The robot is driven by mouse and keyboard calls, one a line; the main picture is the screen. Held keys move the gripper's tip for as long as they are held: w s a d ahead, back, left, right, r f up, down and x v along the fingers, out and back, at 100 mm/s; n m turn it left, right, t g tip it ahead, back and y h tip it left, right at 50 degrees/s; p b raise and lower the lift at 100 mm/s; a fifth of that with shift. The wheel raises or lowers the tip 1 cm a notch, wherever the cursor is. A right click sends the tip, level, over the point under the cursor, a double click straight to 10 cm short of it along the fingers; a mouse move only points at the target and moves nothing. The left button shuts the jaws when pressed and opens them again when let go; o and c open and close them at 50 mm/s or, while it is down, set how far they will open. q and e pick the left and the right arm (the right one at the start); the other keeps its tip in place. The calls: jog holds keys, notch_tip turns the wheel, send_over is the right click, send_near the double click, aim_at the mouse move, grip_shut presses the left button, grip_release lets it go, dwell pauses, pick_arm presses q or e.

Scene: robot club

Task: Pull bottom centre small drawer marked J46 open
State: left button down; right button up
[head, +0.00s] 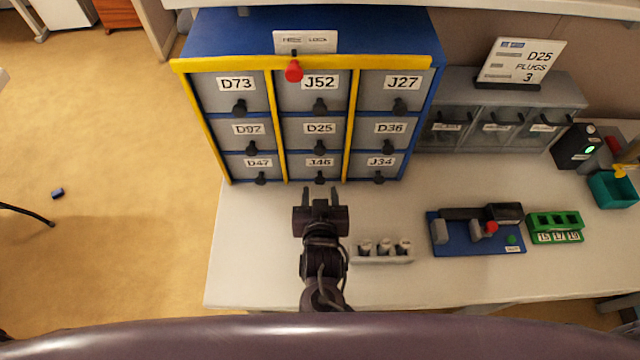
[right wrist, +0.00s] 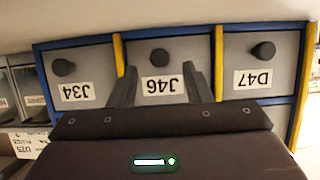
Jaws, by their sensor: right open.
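The drawer marked J46 (head: 320,162) is the bottom centre one in a blue cabinet with yellow uprights. It is shut, with a dark round knob (head: 320,178) at its lower middle. In the right wrist view, turned upside down, the J46 drawer (right wrist: 171,97) and its knob (right wrist: 160,57) show between my fingers. My right gripper (head: 320,192) is open and empty, just in front of the J46 knob and apart from it. It also shows in the right wrist view (right wrist: 160,82). My left gripper is not in view.
Drawers D47 (head: 258,162) and J34 (head: 381,161) flank J46. A red knob (head: 293,71) hangs at the cabinet's top. A light rack (head: 383,259) with several holders and a blue fixture (head: 475,232) stand to the right. The table's front left is clear.

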aim_at(320, 183)
jog(key=x, duration=0.3)
jog(key=shift+w+f, duration=0.15)
jog(key=shift+w, duration=0.05)
jog(key=shift+s, duration=0.1)
jog(key=shift+c, duration=0.5)
grip_shut()
